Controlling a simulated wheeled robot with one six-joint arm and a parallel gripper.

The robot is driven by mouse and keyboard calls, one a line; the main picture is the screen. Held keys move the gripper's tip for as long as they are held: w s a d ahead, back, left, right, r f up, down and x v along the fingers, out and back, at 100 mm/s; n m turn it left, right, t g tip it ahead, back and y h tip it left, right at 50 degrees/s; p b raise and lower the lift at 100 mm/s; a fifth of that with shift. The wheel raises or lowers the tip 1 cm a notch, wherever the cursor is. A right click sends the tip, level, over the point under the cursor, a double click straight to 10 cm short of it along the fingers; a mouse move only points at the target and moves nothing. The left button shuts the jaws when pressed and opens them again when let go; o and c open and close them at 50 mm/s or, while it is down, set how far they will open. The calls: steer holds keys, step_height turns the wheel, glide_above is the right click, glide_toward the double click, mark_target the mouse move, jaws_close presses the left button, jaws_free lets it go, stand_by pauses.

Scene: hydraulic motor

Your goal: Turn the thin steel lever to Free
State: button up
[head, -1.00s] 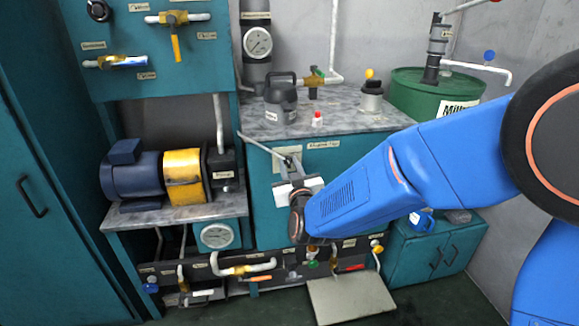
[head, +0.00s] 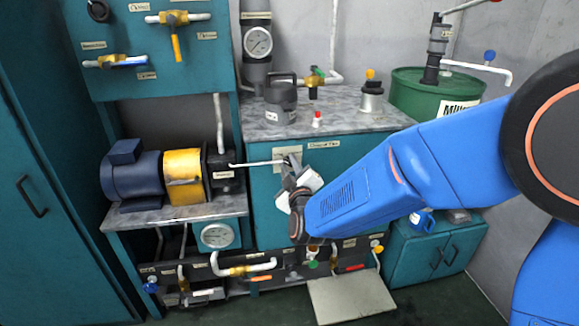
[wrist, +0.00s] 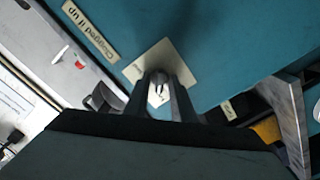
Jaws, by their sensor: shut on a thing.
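In the wrist view my two dark fingers (wrist: 158,86) are shut around a small bright metal piece at the plate (wrist: 150,60), which seems to be the lever's hub end. The hub is partly hidden by the fingers. No "Free" mark is readable.
A label (head: 323,144) is on the cabinet right of the plate. A grey-topped counter (head: 340,118) with a pot (head: 281,105) lies above.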

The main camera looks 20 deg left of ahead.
steer(key=shift+f, duration=0.1)
stand_by(0.3)
steer(key=o, duration=0.7)
steer(key=v, duration=1.7)
steer(key=shift+s, duration=0.25)
steer(key=shift+d, duration=0.1)
